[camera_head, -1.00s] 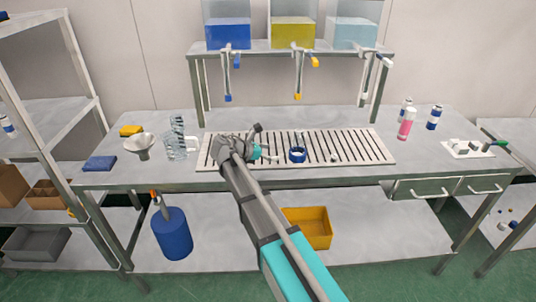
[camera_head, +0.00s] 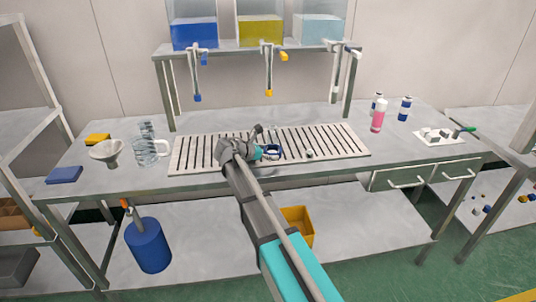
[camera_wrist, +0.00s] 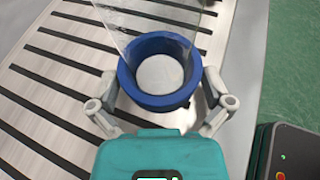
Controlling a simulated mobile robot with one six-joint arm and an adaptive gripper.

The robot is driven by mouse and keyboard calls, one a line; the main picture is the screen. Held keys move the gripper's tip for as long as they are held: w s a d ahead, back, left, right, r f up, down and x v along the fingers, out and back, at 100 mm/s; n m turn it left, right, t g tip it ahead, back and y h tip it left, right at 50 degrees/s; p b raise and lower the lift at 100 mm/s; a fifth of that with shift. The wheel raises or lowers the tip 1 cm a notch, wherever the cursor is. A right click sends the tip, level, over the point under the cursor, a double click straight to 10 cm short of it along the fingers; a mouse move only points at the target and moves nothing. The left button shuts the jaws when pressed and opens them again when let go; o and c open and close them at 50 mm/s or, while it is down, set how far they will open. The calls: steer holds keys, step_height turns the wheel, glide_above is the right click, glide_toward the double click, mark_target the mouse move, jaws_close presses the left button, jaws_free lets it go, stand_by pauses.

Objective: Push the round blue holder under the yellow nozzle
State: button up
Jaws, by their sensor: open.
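The round blue holder (camera_head: 271,155) stands on the slotted metal grate (camera_head: 340,141) on the bench. In the wrist view the blue holder (camera_wrist: 157,101) is an open ring with a pale round bottom. The yellow nozzle (camera_head: 268,93) hangs from the shelf; in the head view it appears directly above the holder, but the depth between them cannot be told. My gripper (camera_head: 262,152) is at the holder's left side. In the wrist view my gripper (camera_wrist: 160,88) is open, with a finger on each side of the holder; contact is unclear.
A blue-tipped nozzle (camera_head: 197,97) hangs to the left. A clear jug (camera_head: 148,152), a funnel (camera_head: 107,152) and a blue sponge (camera_head: 65,175) stand left of the grate. A pink bottle (camera_head: 377,119) stands to the right. A clear sheet-like thing (camera_wrist: 135,32) overlaps the holder in the wrist view.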

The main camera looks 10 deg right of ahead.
steer(key=c, duration=0.8)
steer(key=shift+w, duration=0.2)
